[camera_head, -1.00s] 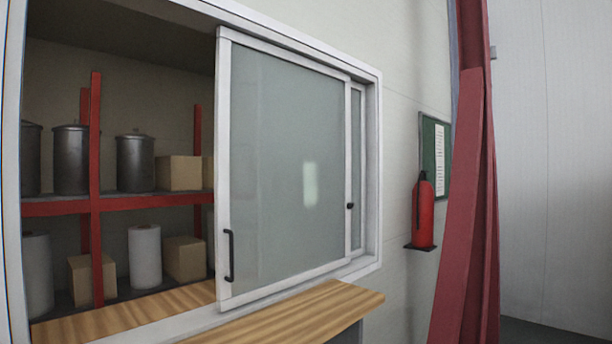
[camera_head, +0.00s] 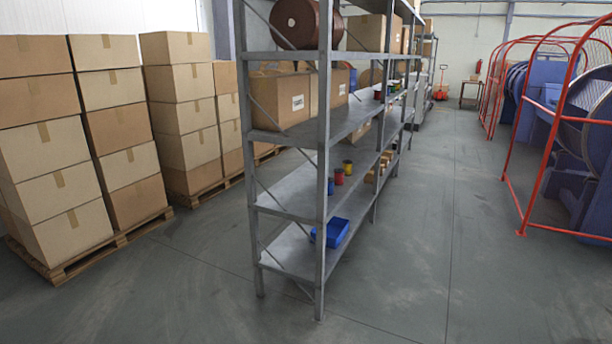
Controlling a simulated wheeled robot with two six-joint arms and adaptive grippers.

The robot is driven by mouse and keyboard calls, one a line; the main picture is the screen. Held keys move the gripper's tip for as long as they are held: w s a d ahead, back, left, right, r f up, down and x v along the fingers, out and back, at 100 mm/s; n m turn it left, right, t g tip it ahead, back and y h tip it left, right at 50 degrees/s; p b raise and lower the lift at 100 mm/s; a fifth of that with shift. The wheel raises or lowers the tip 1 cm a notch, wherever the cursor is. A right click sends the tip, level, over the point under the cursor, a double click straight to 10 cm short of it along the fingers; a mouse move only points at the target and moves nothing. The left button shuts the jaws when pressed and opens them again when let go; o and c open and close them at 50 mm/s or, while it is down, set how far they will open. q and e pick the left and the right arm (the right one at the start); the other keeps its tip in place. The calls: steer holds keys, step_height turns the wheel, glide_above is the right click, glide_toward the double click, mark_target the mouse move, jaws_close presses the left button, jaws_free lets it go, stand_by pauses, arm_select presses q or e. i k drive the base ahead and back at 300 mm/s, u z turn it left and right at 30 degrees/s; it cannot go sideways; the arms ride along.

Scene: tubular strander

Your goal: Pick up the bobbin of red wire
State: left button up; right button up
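A small red cylinder (camera_head: 339,177), which looks like a bobbin of red wire, stands on the middle shelf of the grey metal rack (camera_head: 321,150). A yellow one (camera_head: 348,166) stands just behind it and a blue one (camera_head: 330,187) just in front. Another small red item (camera_head: 378,94) sits on the shelf above, beside other small coloured ones. They are too small to make out the wire. Neither of my grippers is in view.
A blue bin (camera_head: 331,232) is on the bottom shelf. Stacked cartons (camera_head: 50,150) on pallets stand at the left. Red guard frames (camera_head: 522,190) around blue machinery stand at the right. The grey floor aisle (camera_head: 440,220) between rack and guards is clear.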

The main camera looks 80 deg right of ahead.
mark_target(339, 173)
steer(key=z, duration=3.45)
steer(key=i, duration=1.85)
steer(key=z, duration=0.7)
steer(key=i, duration=2.25)
steer(key=u, duration=0.25)
steer(key=i, duration=1.2)
steer(key=u, duration=1.15)
steer(key=i, duration=0.95)
steer(key=u, duration=0.95)
